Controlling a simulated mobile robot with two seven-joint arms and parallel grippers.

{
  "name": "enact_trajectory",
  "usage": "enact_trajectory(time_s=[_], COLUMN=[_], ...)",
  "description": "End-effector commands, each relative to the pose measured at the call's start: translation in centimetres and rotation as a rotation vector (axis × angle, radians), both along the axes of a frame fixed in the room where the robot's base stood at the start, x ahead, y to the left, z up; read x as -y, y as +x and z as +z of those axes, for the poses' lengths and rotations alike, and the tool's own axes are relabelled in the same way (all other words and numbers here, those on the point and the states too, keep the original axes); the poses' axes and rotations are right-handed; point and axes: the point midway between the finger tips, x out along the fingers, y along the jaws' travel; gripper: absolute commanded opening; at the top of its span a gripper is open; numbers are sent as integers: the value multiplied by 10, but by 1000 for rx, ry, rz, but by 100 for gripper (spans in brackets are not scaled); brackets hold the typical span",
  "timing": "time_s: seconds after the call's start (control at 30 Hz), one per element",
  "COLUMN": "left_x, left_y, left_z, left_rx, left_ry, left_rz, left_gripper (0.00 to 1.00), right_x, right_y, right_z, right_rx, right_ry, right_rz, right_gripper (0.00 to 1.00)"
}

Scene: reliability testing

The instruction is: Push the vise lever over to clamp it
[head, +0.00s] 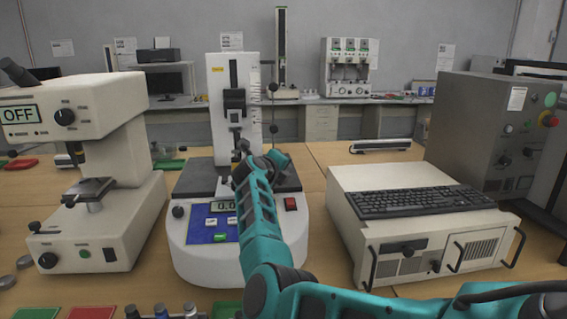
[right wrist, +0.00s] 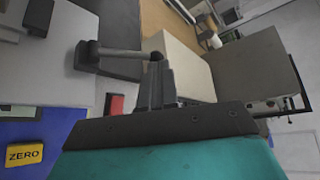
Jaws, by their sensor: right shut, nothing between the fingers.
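The vise lever (right wrist: 122,53) shows in the right wrist view as a grey rod. It runs from a pivot at its left to a dark ball knob at its right end. My right gripper (right wrist: 163,68) is shut and empty, its fingertips right at the knob; I cannot tell whether they touch. In the head view my right gripper (head: 262,162) is over the right side of the white tester (head: 190,250), in front of its column. The arm and gripper hide the lever there. My left gripper is not in view.
A microscope-like instrument (head: 125,150) marked OFF stands left. A beige computer case (head: 345,215) with a keyboard (head: 415,200) stands right, before a grey cabinet (head: 470,120). The tester has a blue panel (head: 205,230) and a red switch (head: 291,204). Trays lie at the front left.

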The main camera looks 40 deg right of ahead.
Motion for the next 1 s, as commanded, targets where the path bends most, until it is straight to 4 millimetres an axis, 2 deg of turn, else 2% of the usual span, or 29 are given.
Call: enact_trajectory(time_s=[0.27, 0.63, 1.0], left_x=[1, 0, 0], left_y=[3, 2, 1], left_z=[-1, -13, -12], left_rx=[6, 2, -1], left_ry=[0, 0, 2], left_rz=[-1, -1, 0], left_gripper=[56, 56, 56], right_x=[-2, -13, -14], right_y=[1, 8, 8], right_z=[-1, -6, -4], right_rx=[0, 0, -1], right_ry=[-2, -2, -2], right_rz=[1, 1, 1], right_gripper=[0, 0, 0])
